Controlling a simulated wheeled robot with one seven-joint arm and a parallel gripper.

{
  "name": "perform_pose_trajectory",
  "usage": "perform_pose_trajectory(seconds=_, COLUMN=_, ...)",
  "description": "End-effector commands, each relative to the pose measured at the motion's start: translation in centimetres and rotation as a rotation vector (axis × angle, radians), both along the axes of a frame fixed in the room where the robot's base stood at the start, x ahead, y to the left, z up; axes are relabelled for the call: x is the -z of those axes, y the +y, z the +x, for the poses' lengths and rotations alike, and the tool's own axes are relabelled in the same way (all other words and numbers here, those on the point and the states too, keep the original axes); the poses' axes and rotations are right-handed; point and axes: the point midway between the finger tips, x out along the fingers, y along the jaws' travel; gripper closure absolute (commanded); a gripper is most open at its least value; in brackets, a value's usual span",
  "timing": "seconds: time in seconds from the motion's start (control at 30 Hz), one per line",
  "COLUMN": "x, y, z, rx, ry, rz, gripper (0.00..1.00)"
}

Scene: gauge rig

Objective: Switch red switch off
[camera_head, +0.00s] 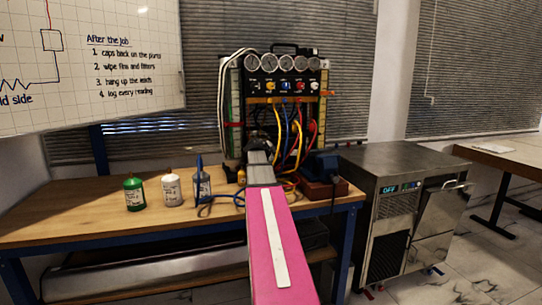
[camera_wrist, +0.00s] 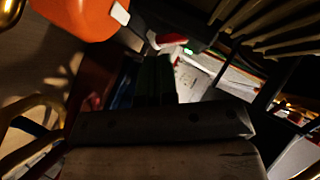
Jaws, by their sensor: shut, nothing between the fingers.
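The gauge rig (camera_head: 284,76) stands on the bench in the head view, with a row of round gauges on top. A row of small coloured controls lies under the gauges, and a red one (camera_head: 299,86) shows right of the middle. Its on or off position is too small to read. My arm reaches toward the lower part of the rig, and its end hides the fingertips there. In the dark wrist view my gripper (camera_wrist: 155,82) is shut and empty. A red and white part (camera_wrist: 167,40) shows beyond the fingers; I cannot tell whether it is the red switch.
Yellow, blue and red hoses (camera_head: 296,138) hang in front of the rig. A green bottle (camera_head: 133,194) and a white bottle (camera_head: 172,189) stand on the bench at left. A steel machine (camera_head: 398,200) stands at right. A large orange object (camera_wrist: 78,15) is close in the wrist view.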

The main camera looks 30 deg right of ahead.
Motion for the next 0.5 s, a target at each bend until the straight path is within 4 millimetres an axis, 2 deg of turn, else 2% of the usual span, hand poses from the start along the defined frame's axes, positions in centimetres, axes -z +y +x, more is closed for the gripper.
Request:
perform_pose_trajectory(seconds=0.2, x=0.65, y=-1.17, z=0.57, rx=0.0, ry=0.001, rz=0.001, gripper=1.0)
perform_pose_trajectory(seconds=0.5, x=0.66, y=-1.22, z=0.56, rx=0.0, ry=0.001, rz=0.001, gripper=1.0)
